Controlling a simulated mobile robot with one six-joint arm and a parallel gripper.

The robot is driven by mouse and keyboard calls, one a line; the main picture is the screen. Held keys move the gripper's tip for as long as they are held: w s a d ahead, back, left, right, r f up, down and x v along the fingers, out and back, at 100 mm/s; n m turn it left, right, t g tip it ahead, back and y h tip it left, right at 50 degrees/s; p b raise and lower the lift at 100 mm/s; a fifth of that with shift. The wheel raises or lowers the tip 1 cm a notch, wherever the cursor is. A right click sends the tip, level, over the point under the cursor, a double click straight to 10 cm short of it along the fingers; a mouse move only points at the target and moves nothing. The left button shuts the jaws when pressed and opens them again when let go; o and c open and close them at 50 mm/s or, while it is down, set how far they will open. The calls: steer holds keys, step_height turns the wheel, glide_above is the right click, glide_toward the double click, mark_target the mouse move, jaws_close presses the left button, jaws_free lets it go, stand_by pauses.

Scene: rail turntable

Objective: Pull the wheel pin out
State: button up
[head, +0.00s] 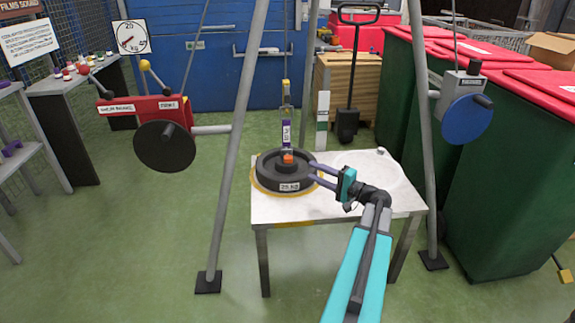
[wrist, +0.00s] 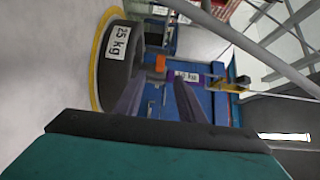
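A dark round wheel-like weight (head: 285,177) marked 25 kg lies flat on a white table (head: 340,208). It also shows tipped sideways in the wrist view (wrist: 117,80). A small orange piece (head: 288,158) stands at its hub, and it shows beyond my fingertips in the wrist view (wrist: 160,63). I cannot tell whether this piece is the wheel pin. My gripper (head: 311,171) is open and empty, with its two purple fingers apart at the right side of the weight, pointing towards the hub. A purple labelled part (head: 286,134) hangs just above the orange piece.
Grey tripod legs (head: 232,140) stand around the table. A red winch box (head: 145,108) with a black disc (head: 164,146) is on the left leg. A blue disc (head: 466,119) is on the right leg. Green bins (head: 500,190) line the right. The table's right side is mostly clear.

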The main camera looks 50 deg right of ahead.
mark_target(288, 159)
steer(key=shift+s+d, duration=0.1)
steer(key=shift+s, duration=0.05)
stand_by(0.3)
steer(key=w, duration=0.4)
steer(key=w+b, duration=0.1)
steer(key=w, duration=0.4)
steer(key=w+a+b, duration=0.1)
steer(key=w, duration=0.3)
steer(key=shift+w+a, duration=0.1)
steer(key=shift+w, duration=0.3)
jaws_close()
